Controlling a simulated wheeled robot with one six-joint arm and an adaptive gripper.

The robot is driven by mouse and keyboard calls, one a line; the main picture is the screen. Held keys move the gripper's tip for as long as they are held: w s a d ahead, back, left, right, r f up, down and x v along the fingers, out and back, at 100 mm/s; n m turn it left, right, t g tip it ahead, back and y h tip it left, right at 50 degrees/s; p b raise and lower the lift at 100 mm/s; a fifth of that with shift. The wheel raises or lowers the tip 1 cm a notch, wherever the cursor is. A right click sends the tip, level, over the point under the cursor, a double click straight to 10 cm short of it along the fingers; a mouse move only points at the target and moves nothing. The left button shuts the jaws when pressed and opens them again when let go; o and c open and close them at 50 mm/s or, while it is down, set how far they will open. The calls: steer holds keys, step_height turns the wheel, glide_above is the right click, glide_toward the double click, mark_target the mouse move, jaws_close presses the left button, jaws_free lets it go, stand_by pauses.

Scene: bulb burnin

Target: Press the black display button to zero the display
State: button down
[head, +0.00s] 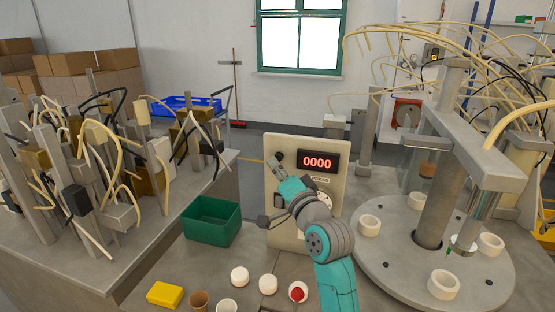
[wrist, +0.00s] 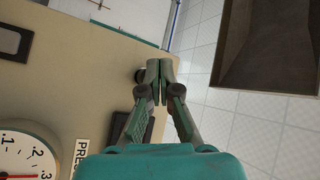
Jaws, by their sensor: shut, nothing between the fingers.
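The display (head: 317,161) on the upright beige panel (head: 338,181) reads 0000 in red in the head view. A small black button (head: 279,156) sits left of the display, near the panel's upper left. My gripper (head: 273,162) is shut and empty, with its tips right by that button. In the wrist view, the closed fingertips (wrist: 161,64) are just right of a dark round button (wrist: 140,75), which they partly cover. I cannot tell whether they touch it. A corner of the dark display (wrist: 12,40) shows at the left edge.
A white dial gauge (wrist: 28,158) sits on the panel, mostly hidden by my arm in the head view. A green bin (head: 211,222) stands left of the panel. A round turntable (head: 400,262) with white rings is at right. White-topped pieces (head: 268,284) and a yellow block (head: 165,294) lie in front.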

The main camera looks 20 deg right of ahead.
steer(key=shift+s+a, duration=0.15)
steer(key=shift+s, duration=0.05)
steer(key=s+a, duration=0.1)
steer(key=s, duration=0.1)
steer(key=s+a, duration=0.2)
stand_by(0.6)
stand_by(0.7)
